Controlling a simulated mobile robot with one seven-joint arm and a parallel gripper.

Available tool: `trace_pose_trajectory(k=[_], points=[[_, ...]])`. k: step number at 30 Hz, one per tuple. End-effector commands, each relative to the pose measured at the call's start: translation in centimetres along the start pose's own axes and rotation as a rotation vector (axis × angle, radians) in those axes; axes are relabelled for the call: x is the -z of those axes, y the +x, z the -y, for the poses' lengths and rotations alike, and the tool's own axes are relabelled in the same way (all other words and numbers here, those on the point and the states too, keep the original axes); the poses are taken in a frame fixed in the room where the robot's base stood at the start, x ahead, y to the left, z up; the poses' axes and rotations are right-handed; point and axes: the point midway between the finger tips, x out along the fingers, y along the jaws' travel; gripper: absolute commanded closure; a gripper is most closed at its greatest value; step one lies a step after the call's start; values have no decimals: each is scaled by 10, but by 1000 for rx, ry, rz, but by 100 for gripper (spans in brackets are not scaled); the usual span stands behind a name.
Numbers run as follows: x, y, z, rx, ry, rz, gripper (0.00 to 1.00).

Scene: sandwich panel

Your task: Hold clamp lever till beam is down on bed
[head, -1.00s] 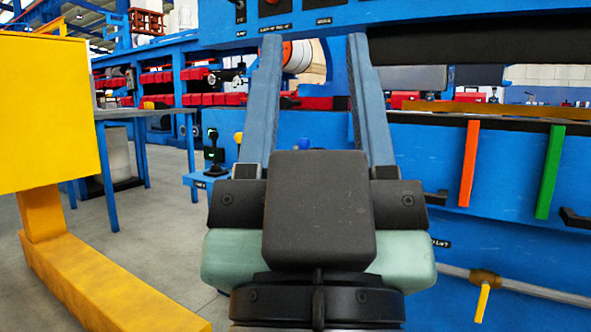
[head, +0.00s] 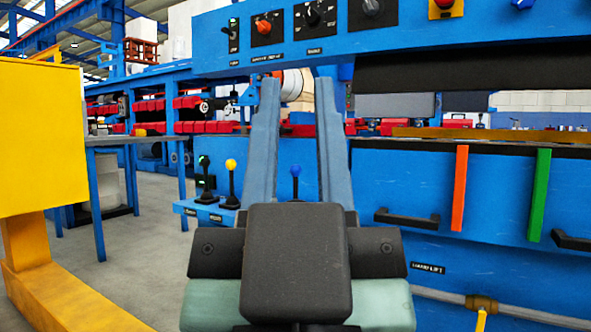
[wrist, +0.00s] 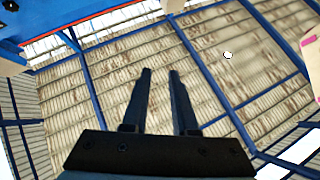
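The machine's blue beam (head: 420,30) spans the top of the head view, with a dark roll or bar (head: 470,72) under it. The bed (head: 480,135) lies below, with a clear gap between. Three small levers stand by the bed's left end: a black one (head: 205,180), a yellow-knobbed one (head: 231,180) and a blue-knobbed one (head: 295,183). Their labels are too small to read. My gripper (head: 298,82) points upward, open, its fingers apart. The blue knob shows between the fingers, apparently behind them. In the wrist view my gripper (wrist: 160,72) is empty against the roof.
Orange (head: 460,190) and green (head: 538,195) bars and black handles (head: 407,218) are on the blue front panel at right. A yellow post and box (head: 40,140) stand close at left. A grey table (head: 130,140) stands behind it. Open floor (head: 150,240) lies between.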

Motion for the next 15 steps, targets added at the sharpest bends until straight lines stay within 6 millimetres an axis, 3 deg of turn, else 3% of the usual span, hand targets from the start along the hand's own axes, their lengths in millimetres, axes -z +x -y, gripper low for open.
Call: trace_pose_trajectory(k=[1, 4, 8, 15], points=[[4, 5, 0, 0, 0, 0, 84], [15, 16, 0, 0, 1, 0, 100], [37, 39, 0, 0, 2, 0, 100], [94, 99, -1, 0, 5, 0, 100]])
